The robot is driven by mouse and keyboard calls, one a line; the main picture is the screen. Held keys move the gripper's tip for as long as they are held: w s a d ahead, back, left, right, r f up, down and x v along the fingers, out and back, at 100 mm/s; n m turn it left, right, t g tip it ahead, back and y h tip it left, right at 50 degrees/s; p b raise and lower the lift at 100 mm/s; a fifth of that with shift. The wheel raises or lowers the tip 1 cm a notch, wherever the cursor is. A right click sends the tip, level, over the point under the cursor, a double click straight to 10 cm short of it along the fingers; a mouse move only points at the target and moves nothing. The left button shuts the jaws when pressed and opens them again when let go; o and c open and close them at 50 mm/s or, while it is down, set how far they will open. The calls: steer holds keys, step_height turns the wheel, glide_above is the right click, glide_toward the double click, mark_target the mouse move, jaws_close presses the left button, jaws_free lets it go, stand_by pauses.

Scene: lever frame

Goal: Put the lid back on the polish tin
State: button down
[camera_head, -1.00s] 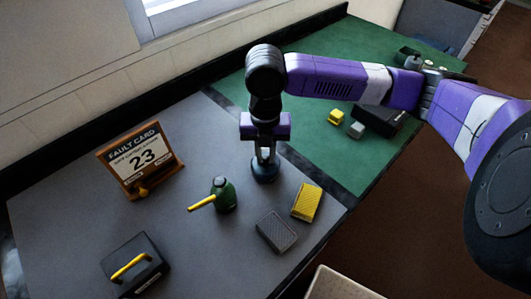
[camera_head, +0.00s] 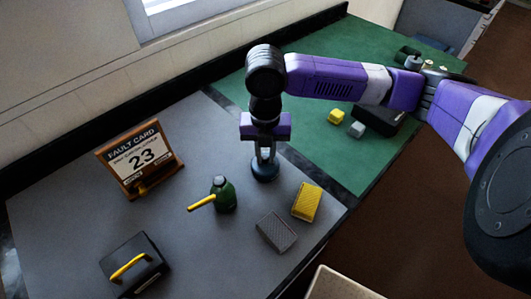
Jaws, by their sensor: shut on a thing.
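The polish tin (camera_head: 265,173) is a small, round, dark blue tin standing on the grey mat, right of the green bottle. My gripper (camera_head: 264,157) points straight down over it. Its fingers are shut on the lid, right at the top of the tin. The lid is small and mostly hidden by the fingers, and I cannot tell whether it is seated flat on the tin or just above it.
A green bottle with a yellow spout (camera_head: 223,195) stands left of the tin. A yellow block (camera_head: 306,202) and a grey block (camera_head: 276,232) lie in front. A fault card stand (camera_head: 142,160) and a black box with yellow handle (camera_head: 133,267) are further left.

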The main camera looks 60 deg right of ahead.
stand_by(0.4)
steer(key=c, duration=1.2)
jaws_free()
steer(key=shift+c, duration=0.2)
steer(key=shift+o, duration=0.3)
steer(key=o, duration=0.4)
steer(key=shift+o, duration=0.2)
steer(key=shift+r+p, duration=2.5)
steer(key=shift+r, duration=1)
steer(key=shift+c, duration=0.5)
jaws_close()
